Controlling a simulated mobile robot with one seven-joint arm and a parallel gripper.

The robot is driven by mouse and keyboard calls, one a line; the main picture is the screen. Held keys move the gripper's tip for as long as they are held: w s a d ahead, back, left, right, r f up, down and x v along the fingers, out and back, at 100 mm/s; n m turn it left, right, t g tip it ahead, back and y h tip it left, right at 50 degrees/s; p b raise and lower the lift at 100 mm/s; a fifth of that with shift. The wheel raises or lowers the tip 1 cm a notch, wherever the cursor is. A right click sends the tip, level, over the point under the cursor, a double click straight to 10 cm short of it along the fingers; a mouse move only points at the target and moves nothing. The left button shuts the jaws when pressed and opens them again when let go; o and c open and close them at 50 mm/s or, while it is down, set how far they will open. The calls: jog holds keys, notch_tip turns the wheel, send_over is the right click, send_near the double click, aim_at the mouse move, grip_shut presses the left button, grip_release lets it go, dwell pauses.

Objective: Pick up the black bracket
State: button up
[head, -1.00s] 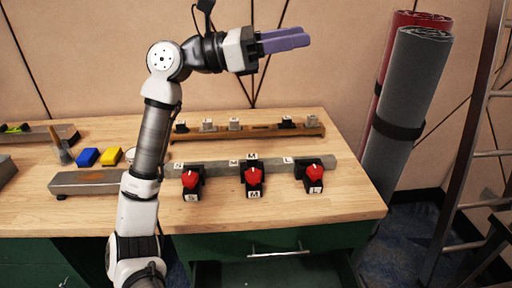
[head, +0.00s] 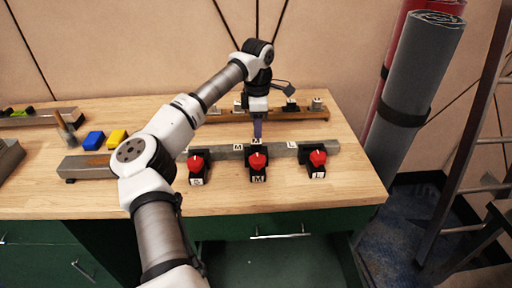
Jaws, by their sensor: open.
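Three black brackets with red knobs sit along the front of a grey bar (head: 222,153) on the workbench: the left one (head: 197,178), the middle one marked M (head: 257,177) and the right one (head: 317,172). I cannot tell which is the task's black bracket. A small black piece (head: 291,104) also sits on the wooden rail at the back. My gripper (head: 257,136) points down with purple fingers, just behind the middle bracket and near the bar. It is open, its fingers overlapping from this side. Whether it touches anything is unclear.
The wooden rail (head: 310,115) behind carries several small blocks, partly hidden by my arm. Blue (head: 94,140) and yellow (head: 117,139) blocks lie at the left. Rolled mats (head: 415,95) and a ladder (head: 470,150) stand at the right. The front bench strip is clear.

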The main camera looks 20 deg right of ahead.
aim_at(256, 141)
jog(key=shift+s+a+f+p, duration=0.1)
jog(key=shift+f+p, duration=0.45)
jog(key=shift+f, duration=1.25)
jog(key=shift+s+a+f+p, duration=0.1)
jog(key=shift+f+p, duration=0.45)
jog(key=shift+f, duration=1.2)
jog(key=shift+w, duration=0.1)
jog(key=c, duration=0.9)
notch_tip(256, 141, up, 20)
jog(key=b, duration=0.3)
jog(key=shift+r+p, duration=0.15)
jog(key=shift+p, duration=0.2)
